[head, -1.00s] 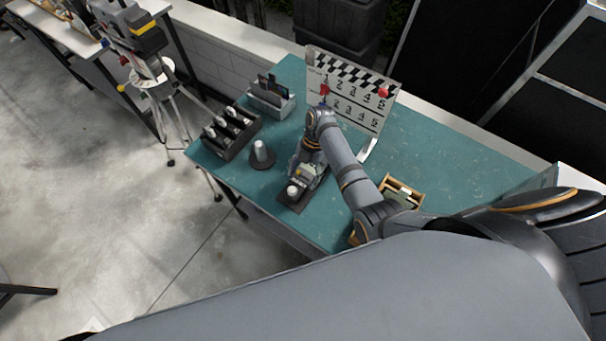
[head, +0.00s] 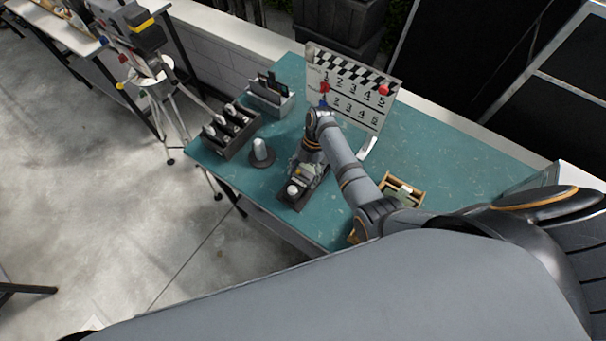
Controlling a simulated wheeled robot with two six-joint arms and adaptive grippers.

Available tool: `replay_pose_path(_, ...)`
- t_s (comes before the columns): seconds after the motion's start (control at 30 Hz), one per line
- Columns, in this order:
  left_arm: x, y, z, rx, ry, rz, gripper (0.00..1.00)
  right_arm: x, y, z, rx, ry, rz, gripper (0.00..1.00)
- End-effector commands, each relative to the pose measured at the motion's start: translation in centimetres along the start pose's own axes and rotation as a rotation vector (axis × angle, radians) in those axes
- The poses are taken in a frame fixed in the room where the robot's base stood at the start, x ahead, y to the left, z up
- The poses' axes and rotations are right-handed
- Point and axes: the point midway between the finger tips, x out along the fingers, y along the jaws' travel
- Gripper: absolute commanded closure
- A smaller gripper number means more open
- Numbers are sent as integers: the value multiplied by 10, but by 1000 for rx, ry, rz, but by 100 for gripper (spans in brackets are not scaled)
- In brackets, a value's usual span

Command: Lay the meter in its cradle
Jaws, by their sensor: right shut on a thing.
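The meter (head: 293,190) shows a pale round dome at its lower end. It is at or just over the dark cradle (head: 298,206) near the front edge of the teal table (head: 440,165). My right gripper (head: 303,176) is shut on the meter from above and behind. The gripper and arm hide most of the meter, so I cannot tell whether it touches the cradle floor. My left gripper is not in the head view.
A dark compartment tray (head: 231,148), a grey cone-shaped item (head: 261,152) and a grey card holder (head: 269,103) stand left of my gripper. A clapperboard (head: 350,85) stands behind. A wooden box (head: 418,196) sits right of my arm. The table's right part is clear.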

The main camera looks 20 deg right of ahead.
Motion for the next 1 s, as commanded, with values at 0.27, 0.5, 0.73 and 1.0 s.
replay_pose_path(0.27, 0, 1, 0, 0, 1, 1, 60, 0, 0, 0, 0, 0, 1, 74)
replay_pose_path(0.5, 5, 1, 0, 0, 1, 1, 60, 6, 0, 2, 0, 0, 0, 74)
replay_pose_path(0.73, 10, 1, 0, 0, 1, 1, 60, 12, 0, 5, 0, 0, 0, 74)
replay_pose_path(1.0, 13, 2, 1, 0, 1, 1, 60, 17, 0, 7, 0, -1, 1, 23)
